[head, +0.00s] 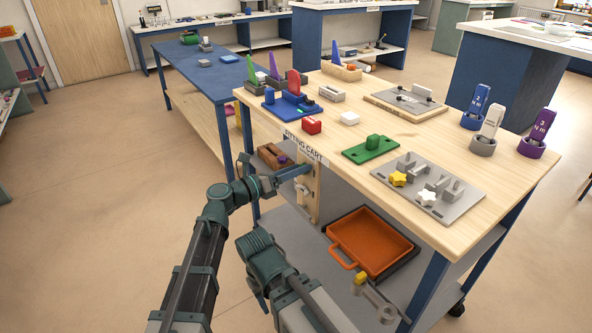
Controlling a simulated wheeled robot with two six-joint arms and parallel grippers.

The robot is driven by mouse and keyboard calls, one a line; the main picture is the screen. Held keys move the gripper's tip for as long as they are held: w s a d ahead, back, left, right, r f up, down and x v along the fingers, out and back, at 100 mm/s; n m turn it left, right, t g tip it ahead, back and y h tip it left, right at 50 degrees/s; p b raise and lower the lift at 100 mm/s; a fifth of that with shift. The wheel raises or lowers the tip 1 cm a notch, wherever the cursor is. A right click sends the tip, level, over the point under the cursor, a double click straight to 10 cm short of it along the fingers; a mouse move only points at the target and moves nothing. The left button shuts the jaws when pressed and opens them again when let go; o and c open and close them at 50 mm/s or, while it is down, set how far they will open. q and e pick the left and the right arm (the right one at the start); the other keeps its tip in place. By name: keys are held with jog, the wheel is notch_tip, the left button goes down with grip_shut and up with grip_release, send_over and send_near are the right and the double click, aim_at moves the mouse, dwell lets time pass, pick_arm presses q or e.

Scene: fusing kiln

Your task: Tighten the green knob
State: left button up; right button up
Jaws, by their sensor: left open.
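A green plate with an upright green block (373,142) lies on the wooden cart top; I cannot tell whether this block is the green knob. A grey plate (460,203) near the front edge bears a yellow star knob (398,179), a white star knob (427,198) and grey posts. No star knob I can make out is green. My left gripper (268,182) is open, below the cart top's front-left edge, beside an upright wooden panel (310,204), and well apart from the green block.
Torque tools in blue, white and purple (537,130) stand in holders at the cart's right. A red block (311,125) and a blue fixture (291,105) sit at the left. An orange tray (340,238) lies on the lower shelf. Floor at left is clear.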

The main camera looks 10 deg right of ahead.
pick_arm(q)
grip_shut()
